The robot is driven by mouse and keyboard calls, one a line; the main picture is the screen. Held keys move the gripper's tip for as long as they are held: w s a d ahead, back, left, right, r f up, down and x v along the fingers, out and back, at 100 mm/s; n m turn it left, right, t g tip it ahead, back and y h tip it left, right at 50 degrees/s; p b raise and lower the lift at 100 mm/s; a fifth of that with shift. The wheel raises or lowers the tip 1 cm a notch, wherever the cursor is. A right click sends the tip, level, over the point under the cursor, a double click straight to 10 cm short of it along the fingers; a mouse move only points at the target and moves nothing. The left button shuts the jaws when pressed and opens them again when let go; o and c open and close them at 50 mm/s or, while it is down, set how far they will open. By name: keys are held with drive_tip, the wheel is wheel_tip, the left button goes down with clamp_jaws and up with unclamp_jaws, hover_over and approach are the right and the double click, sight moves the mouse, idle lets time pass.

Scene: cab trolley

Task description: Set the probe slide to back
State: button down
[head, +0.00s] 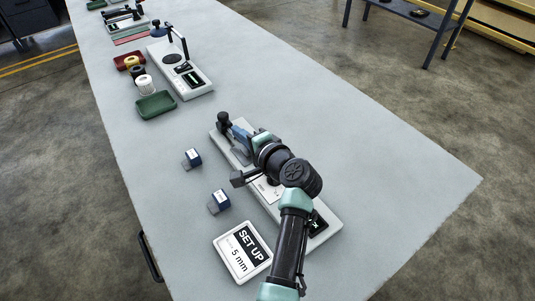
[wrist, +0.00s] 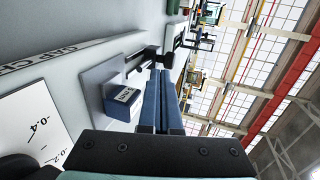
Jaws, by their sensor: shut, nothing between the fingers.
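The gauge device is a long pale base (head: 325,235) on the table, partly hidden by my arm. A dark upright with a knob (head: 223,119) stands at its far end. In the wrist view a black post and stem (wrist: 147,54) stand just beyond my fingers; I cannot tell which part is the probe slide or its position. My gripper (head: 236,131) is over the far part of the device. Its blue fingers (wrist: 160,73) are together and empty, with tips close to the black post; contact cannot be told. A dark blue labelled block (wrist: 122,103) sits beside the fingers.
A second device (head: 195,88), a green tray (head: 156,105) and small spools are farther back. The table's right side is clear.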

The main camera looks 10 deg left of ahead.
drive_tip(key=v, duration=0.9)
drive_tip(key=shift+s+d+r, duration=0.15)
drive_tip(key=shift+s+d, duration=0.05)
drive_tip(key=shift+d, duration=0.05)
